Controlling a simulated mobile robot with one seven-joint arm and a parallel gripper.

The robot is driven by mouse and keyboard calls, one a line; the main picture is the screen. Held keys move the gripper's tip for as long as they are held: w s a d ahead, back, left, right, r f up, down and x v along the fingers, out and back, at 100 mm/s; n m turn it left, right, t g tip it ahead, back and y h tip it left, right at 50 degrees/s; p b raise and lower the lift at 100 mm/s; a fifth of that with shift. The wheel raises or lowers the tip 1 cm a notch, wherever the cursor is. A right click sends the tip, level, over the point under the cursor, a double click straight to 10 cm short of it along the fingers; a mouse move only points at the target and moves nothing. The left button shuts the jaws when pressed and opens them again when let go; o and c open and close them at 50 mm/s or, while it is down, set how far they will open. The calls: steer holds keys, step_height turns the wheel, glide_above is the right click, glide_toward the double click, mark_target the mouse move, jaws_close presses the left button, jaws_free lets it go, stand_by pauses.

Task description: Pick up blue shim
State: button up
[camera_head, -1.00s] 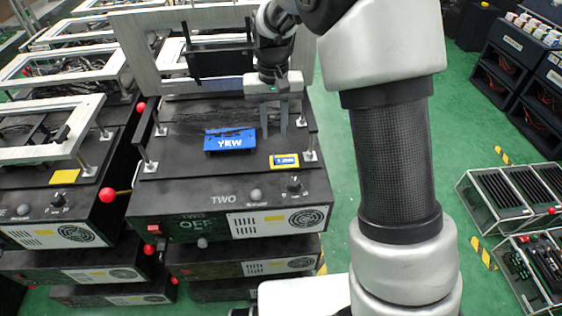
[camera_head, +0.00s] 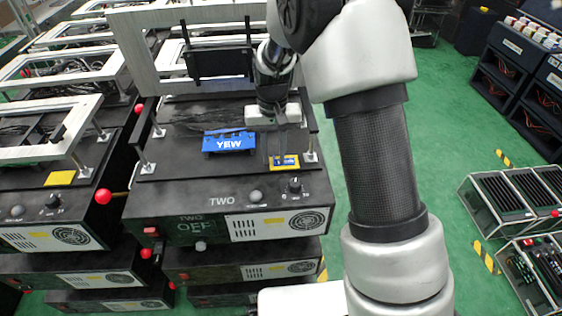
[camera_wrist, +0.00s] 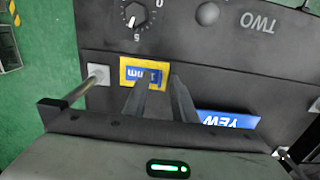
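The blue shim (camera_head: 290,160) is a small flat piece marked in mm, on a yellow plate at the front right of the black fixture top. In the wrist view the blue shim (camera_wrist: 157,75) shows ahead of the fingertips, partly covered by the left finger. My gripper (camera_head: 276,152) is open and empty, pointing down just behind and left of the shim in the head view. In the wrist view my gripper (camera_wrist: 160,82) has a clear gap between its fingers. I cannot tell if a finger touches the shim.
A larger blue block (camera_head: 229,142) marked YEW sits left of my gripper. A metal post (camera_head: 310,157) stands close to the right of the shim. A knob (camera_head: 295,185) is on the front panel below. A pale raised frame (camera_head: 150,50) stands behind.

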jaws_close()
